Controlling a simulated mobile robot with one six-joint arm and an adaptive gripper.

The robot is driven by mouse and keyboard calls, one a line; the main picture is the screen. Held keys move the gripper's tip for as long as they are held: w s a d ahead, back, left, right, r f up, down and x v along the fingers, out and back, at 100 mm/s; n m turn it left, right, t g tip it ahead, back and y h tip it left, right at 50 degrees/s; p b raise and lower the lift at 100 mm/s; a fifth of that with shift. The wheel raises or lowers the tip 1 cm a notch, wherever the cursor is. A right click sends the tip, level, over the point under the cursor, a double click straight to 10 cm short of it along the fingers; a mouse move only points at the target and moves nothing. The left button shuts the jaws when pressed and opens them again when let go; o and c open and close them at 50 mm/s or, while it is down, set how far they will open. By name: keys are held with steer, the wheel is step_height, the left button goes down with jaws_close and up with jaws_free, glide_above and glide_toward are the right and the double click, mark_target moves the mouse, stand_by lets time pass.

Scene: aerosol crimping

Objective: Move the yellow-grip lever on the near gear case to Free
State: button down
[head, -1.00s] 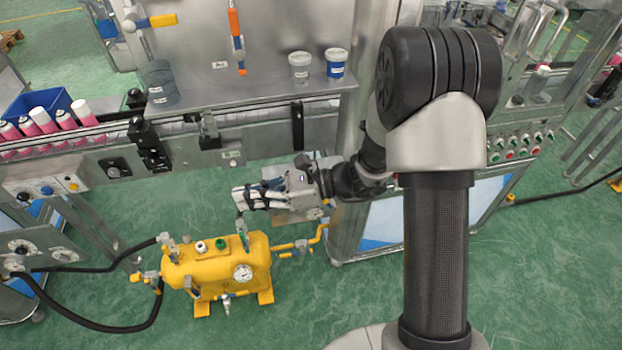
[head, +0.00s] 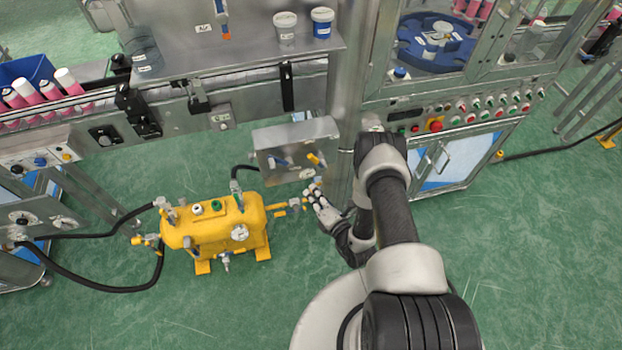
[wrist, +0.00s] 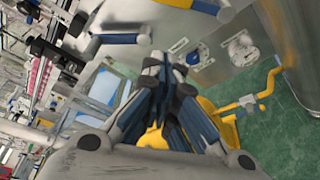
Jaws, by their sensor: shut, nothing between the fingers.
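The near gear case is a grey metal box (head: 295,136) beside the machine column in the head view. Its yellow-grip lever (head: 315,158) sits on the right of its front face, tilted, with the grip toward the upper left. A blue-grip lever (head: 279,162) is to its left. My gripper (head: 312,194) is shut and empty, below and apart from the yellow grip. In the wrist view my closed fingers (wrist: 172,64) point toward the case face. I cannot read the lever's position labels.
A yellow tank (head: 215,228) with fittings and black hoses stands on the floor left of my gripper. Its yellow pipe (head: 288,207) ends close to my fingers. The conveyor (head: 220,88) runs behind.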

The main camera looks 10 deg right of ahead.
mark_target(317, 160)
steer(key=w+b, duration=0.1)
steer(key=w, duration=0.7)
steer(key=shift+w+d+r+b, duration=0.3)
steer(key=shift+w+b, duration=0.05)
steer(key=shift+w, duration=0.05)
steer(key=shift+d, duration=0.1)
